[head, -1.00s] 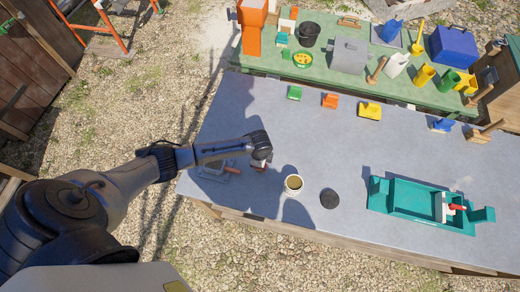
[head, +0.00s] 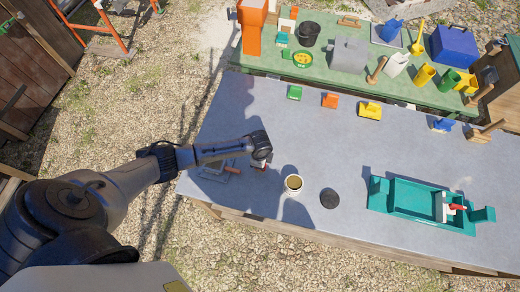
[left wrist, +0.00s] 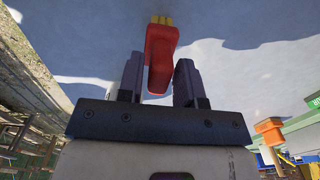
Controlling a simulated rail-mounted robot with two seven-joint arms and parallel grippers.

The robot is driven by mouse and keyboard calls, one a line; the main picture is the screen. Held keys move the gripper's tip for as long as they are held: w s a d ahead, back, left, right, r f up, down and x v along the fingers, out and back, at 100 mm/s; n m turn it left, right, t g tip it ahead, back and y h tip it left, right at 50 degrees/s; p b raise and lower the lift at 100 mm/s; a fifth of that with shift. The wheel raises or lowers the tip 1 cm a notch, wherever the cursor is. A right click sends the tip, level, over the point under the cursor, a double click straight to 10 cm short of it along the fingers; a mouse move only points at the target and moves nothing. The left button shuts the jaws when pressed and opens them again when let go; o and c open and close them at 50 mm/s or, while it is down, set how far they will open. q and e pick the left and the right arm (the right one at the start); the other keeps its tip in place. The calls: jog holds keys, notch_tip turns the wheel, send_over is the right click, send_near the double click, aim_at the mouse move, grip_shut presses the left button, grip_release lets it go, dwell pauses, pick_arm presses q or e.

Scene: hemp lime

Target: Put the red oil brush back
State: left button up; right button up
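The red oil brush (left wrist: 161,50) shows in the left wrist view, with a red handle and short yellow bristles at its far end. Its handle lies between the two dark fingers of my left gripper (left wrist: 159,82). In the head view my left arm reaches low over the left part of the grey table (head: 300,130). The wrist there mostly hides the gripper and the brush. My right gripper is not in view.
A trowel (head: 217,173) lies left of the wrist. A teal tray (head: 405,198) holds a red-handled tool at the right.

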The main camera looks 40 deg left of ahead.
pick_arm(q)
jog(key=shift+o, duration=1.4)
notch_tip(320, 180, up, 14)
jog(key=shift+p, duration=0.3)
